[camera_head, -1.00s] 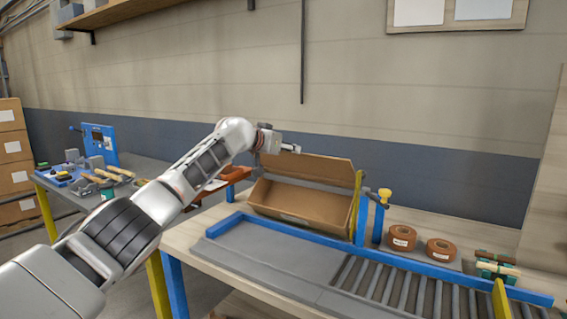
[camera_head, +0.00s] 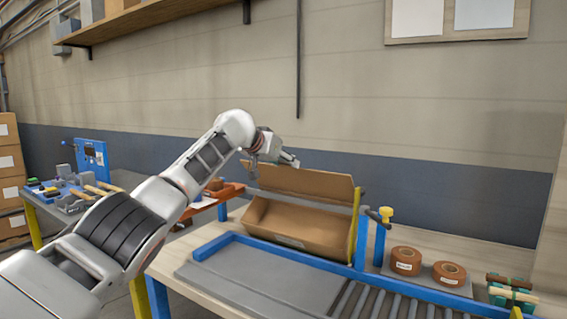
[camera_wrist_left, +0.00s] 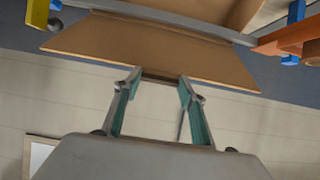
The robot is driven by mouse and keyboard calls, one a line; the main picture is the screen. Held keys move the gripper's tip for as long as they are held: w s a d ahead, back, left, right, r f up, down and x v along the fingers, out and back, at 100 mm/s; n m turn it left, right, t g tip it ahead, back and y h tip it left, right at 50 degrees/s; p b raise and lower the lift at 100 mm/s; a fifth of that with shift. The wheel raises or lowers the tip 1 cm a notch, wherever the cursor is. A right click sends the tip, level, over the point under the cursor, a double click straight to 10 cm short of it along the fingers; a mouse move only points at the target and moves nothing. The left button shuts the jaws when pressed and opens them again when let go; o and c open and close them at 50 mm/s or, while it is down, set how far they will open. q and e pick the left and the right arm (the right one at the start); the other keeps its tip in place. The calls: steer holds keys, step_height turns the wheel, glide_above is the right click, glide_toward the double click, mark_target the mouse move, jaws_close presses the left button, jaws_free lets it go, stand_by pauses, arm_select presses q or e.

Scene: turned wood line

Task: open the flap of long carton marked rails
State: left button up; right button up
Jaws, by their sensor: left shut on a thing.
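The long brown carton (camera_head: 285,241) stands on the workbench behind a blue rail, its long top open towards me. Its label is too small to read. Its wide back flap (camera_head: 310,184) stands raised along the far side and also spans the upper part of the left wrist view (camera_wrist_left: 150,52). My right gripper is not in view.
A yellow-topped blue post (camera_head: 381,240) stands just right of the carton.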

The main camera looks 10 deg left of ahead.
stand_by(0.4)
arm_select(q)
steer(key=o, duration=1.6)
steer(key=shift+s+r, duration=0.1)
steer(key=shift+v, duration=5.9)
